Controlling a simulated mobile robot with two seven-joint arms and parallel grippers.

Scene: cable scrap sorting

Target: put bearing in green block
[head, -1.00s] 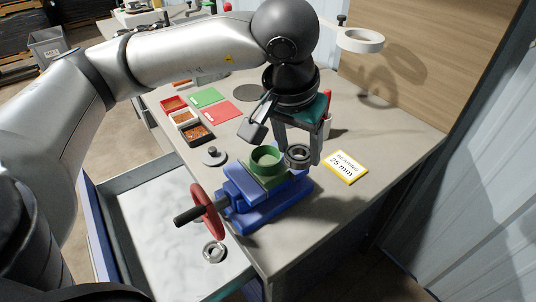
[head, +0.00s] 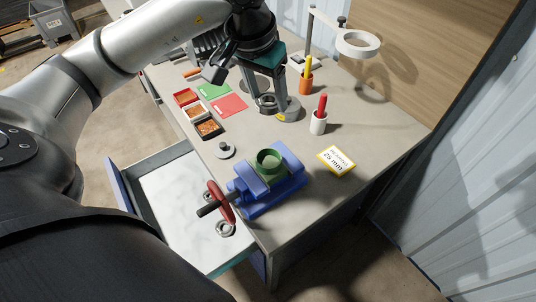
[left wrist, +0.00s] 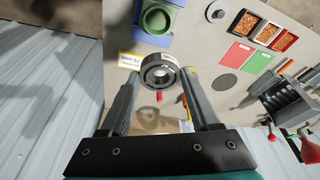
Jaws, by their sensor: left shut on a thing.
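My left gripper (head: 278,108) is shut on a dark steel bearing (head: 267,102). It holds the bearing above the back part of the bench. In the left wrist view the bearing (left wrist: 160,73) sits between the fingertips, its ring opening visible. The green block (head: 268,159), with a round hollow on top, is clamped in the blue vise (head: 259,203). The bearing is well apart from the block, farther back in the head view. The green block also shows at the top of the left wrist view (left wrist: 157,18). My right gripper is in neither view.
A yellow-edged "25 mm" card (head: 337,160) lies right of the vise. White (head: 318,124) and orange (head: 305,85) cups hold tools. Small bins (head: 208,129) stand left of a red mat (head: 230,105).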

